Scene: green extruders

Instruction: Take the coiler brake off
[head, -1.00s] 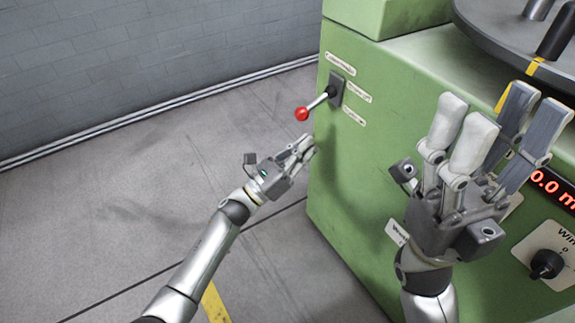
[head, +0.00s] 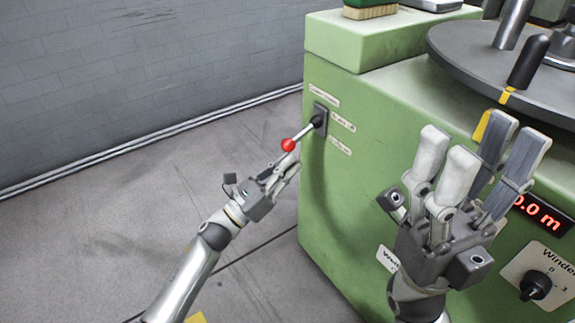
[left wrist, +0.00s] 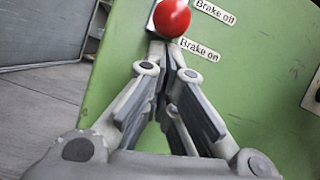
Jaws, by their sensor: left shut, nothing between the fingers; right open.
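The brake lever, with a red ball knob (head: 288,145) on a metal rod, sticks out of a dark plate (head: 320,119) on the side of the green machine (head: 400,120). Small labels stand around the plate; in the left wrist view "Brake off" (left wrist: 215,12) is above "Brake on" (left wrist: 199,50). My left gripper (head: 291,163) is shut and empty, just below the knob. In the left wrist view the red knob (left wrist: 172,17) is beyond the closed fingertips (left wrist: 167,45); I cannot tell whether they touch. My right gripper (head: 482,140) is open and empty, in front of the machine.
A round dark turntable (head: 470,62) with a black handle is on the machine at the right. A red display (head: 540,212) and a winder knob (head: 535,284) are on the front. A brush (head: 370,10) lies on top. Open floor lies left.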

